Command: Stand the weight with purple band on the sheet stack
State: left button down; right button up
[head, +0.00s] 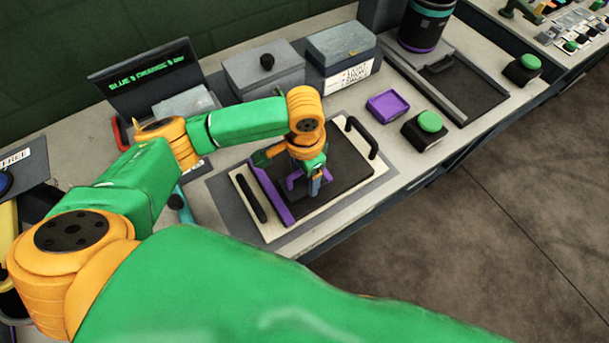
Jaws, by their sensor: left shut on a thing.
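My left gripper (311,176) reaches in from the left and points down over the dark sheet stack (346,158). It is shut on a small dark thing with purple parts (293,182), which looks like the weight with purple band. The fingers hide much of it, and I cannot tell whether its underside touches the stack. The stack lies on a pale board (274,232) with a black handle at each side and a purple strip (272,197) along its left. My right gripper is not in view.
A purple tray (387,106) and a green button on a black box (430,123) stand right of the board. Grey boxes (263,72) and a display (145,82) stand behind. A banded canister (425,25) is at the back right. The bench's front edge is close.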

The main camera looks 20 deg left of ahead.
pick_arm(q)
grip_release()
jog(key=shift+f, duration=0.1)
notch_tip(320, 180, up, 12)
jog(key=shift+r+p, duration=0.2)
jog(key=shift+p, duration=0.15)
